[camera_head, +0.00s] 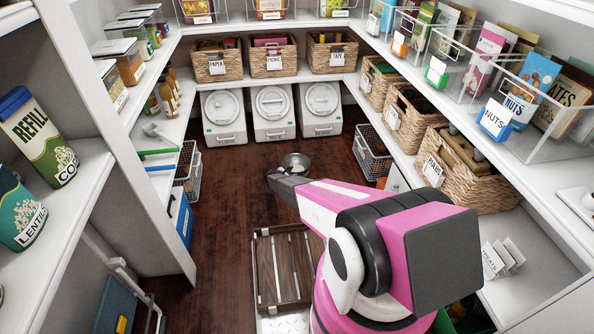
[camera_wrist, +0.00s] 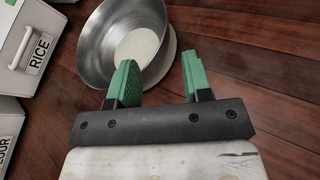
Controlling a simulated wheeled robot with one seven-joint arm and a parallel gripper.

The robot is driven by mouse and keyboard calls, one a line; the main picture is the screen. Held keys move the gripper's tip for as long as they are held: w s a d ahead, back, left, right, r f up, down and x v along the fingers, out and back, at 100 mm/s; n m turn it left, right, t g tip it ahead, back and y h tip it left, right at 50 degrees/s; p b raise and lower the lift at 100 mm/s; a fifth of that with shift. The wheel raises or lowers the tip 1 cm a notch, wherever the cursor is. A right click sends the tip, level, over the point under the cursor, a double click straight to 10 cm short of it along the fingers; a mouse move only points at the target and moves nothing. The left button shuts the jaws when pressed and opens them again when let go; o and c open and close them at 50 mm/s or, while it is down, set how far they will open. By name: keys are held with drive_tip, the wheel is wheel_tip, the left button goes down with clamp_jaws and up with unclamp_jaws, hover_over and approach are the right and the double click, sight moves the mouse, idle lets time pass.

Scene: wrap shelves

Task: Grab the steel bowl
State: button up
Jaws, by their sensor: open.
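The steel bowl (camera_wrist: 105,45) is a shiny, round, open bowl at the top of the wrist view, with a pale round patch inside it. It also shows in the head view (camera_head: 296,159), small, just beyond the end of my arm above the dark wood floor. My gripper (camera_wrist: 158,75) is open, with green finger pads apart and nothing clasped. Its left finger overlaps the bowl's near right rim in the picture, and its right finger is over the floor to the right of the bowl. I cannot tell whether a finger touches the rim. The bowl's underside is hidden.
White bins (camera_head: 273,112) stand along the back wall; one labelled RICE (camera_wrist: 32,48) is left of the bowl. A wire basket (camera_head: 372,152) stands on the right and a wooden crate (camera_head: 284,266) nearer. Shelves line both sides. Floor (camera_wrist: 250,70) right of the bowl is clear.

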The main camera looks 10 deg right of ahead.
sight(301, 173)
drive_tip(key=x, duration=0.9)
drive_tip(key=shift+r, duration=0.1)
clamp_jaws()
